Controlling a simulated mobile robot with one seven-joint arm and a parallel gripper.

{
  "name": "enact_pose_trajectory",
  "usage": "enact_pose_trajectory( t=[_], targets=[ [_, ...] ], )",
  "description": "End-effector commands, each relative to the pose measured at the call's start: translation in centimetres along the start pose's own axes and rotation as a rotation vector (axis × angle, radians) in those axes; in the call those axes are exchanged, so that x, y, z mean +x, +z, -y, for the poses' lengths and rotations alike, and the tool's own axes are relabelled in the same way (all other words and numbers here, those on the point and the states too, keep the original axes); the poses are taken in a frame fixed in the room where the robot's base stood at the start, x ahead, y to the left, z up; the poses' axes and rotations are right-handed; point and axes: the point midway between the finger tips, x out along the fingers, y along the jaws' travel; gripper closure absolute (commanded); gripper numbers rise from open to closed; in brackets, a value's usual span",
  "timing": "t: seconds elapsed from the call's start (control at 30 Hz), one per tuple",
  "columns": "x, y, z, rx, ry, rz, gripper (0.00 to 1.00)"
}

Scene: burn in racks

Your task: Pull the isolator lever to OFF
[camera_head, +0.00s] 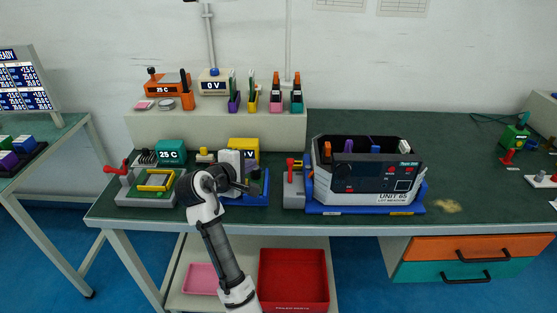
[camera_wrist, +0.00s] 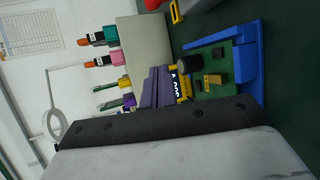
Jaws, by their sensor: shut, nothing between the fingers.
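A red lever (camera_head: 292,163) stands on a grey box (camera_head: 293,191) at the left side of the blue-based unit marked UNIT 65 (camera_head: 375,178). Another red lever (camera_head: 116,169) sticks out at the left of a green and grey fixture (camera_head: 148,189). No label shows which one is the isolator, and no OFF mark is readable. My gripper (camera_head: 250,187) is shut and empty over the blue tray fixture (camera_head: 258,200), between the two levers and apart from both. The wrist view shows the blue tray (camera_wrist: 250,65) but neither lever clearly; my dark hand edge covers its lower part.
A beige shelf (camera_head: 215,130) behind carries an orange meter (camera_head: 168,86), a 0 V meter (camera_head: 215,84) and several coloured connectors. A red bin (camera_head: 293,280) sits below the bench. The green bench top (camera_head: 465,170) is largely clear right of the unit.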

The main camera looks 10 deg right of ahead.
Motion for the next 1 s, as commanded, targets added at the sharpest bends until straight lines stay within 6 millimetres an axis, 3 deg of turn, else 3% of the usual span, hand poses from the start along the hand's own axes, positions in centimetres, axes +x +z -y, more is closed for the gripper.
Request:
enact_pose_trajectory(
  t=[0.1,0.53,1.0],
  targets=[
    [0.5,0.9,0.5,-0.015,-0.024,0.030,1.00],
    [1.3,0.9,0.4,-0.015,-0.024,0.029,1.00],
    [9.9,1.1,0.4,-0.015,-0.024,0.029,1.00]
  ],
)
